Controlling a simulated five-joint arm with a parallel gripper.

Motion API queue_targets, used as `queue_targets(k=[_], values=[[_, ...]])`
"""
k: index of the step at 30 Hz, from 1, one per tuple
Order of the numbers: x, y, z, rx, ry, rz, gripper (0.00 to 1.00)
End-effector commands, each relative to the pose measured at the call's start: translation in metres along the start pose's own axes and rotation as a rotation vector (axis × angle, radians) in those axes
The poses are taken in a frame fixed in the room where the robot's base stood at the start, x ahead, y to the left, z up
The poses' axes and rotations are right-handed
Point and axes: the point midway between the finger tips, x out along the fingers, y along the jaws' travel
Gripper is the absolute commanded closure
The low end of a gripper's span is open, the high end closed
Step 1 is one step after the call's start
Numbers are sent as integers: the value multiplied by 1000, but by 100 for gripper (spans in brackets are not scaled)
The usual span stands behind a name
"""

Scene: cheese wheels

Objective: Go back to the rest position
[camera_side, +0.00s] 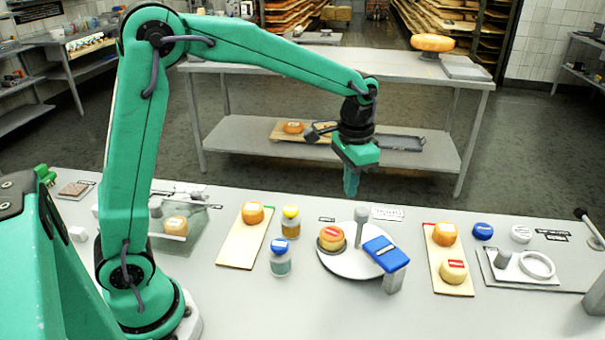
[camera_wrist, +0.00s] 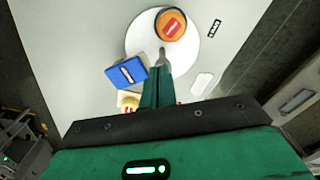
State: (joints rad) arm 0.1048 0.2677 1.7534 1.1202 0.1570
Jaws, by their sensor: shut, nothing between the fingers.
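My gripper (camera_side: 351,184) hangs in the air, pointing down, above the back edge of the work table near the round white plate (camera_side: 343,262). Its fingers are shut with nothing between them. In the wrist view the shut green fingers (camera_wrist: 158,80) reach over the white plate (camera_wrist: 142,38). The wheel also shows in the wrist view (camera_wrist: 170,24), as does the blue block (camera_wrist: 126,72).
Left of the plate stand a yellow-capped jar (camera_side: 291,222), a blue-capped jar (camera_side: 280,258) and a wooden board (camera_side: 236,243) with a cheese. To the right are another board (camera_side: 460,284) with two cheeses, blue and white discs, and a grey tray (camera_side: 508,276) with a white ring.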

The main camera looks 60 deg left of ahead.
Motion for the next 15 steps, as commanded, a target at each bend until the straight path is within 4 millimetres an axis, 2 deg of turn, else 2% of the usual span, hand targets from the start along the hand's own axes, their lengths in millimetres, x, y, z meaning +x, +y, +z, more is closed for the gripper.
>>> queue_targets(k=[8, 15], values=[[-1, 0, 1, -1, 2, 0, 100], [-15, -1, 15, -19, 36, -6, 100]])
